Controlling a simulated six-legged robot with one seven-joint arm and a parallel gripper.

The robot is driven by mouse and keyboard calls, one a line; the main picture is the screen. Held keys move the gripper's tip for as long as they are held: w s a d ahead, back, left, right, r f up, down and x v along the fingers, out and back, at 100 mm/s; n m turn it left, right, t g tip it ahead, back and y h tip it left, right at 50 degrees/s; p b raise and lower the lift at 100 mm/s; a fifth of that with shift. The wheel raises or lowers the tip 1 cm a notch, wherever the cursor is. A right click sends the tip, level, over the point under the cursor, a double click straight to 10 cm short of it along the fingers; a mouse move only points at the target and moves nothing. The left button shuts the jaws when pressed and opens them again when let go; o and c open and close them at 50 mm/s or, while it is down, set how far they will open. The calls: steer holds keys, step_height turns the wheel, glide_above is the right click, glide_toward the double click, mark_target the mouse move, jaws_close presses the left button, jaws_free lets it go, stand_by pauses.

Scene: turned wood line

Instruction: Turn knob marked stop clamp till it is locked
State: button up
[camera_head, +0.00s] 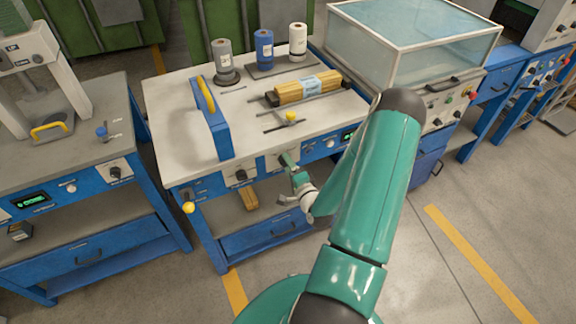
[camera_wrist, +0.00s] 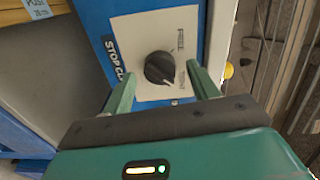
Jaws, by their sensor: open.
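The stop clamp knob (camera_wrist: 160,68) is a round black knob on a white plate in the wrist view. A pale pointer mark on the knob seems to face lower right, towards that word. My gripper (camera_wrist: 163,92) is open, its green fingers on either side of the knob, with gaps to it. In the head view my gripper (camera_head: 288,163) is at the bench's front panel and covers part of it.
Another black knob (camera_head: 240,176) and a yellow ball handle (camera_head: 188,208) are on the panel to the left. A glazed cabinet (camera_head: 410,45) is at right.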

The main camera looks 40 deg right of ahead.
steer(key=v, duration=1.3)
steer(key=w+r+n+g+y, duration=0.3)
steer(key=w+r+n+g, duration=0.25)
steer(key=w+n, duration=0.45)
steer(key=w+a+r+n+g+h, duration=0.25)
steer(key=a+r+n, duration=0.2)
steer(key=r, duration=0.75)
steer(key=s+a+r+n+g+y, duration=0.2)
steer(key=s+a+r, duration=0.6)
steer(key=a, duration=0.3)
steer(key=s+a+r+n+g+y, duration=0.1)
steer(key=s+a+r+n+y, duration=0.1)
steer(key=s+a+r, duration=0.5)
steer(key=a+r+n, duration=0.1)
steer(key=a, duration=0.3)
steer(key=shift+s+a+n+g, duration=0.3)
steer(key=shift+s+n+g, duration=0.05)
steer(key=shift+g, duration=0.05)
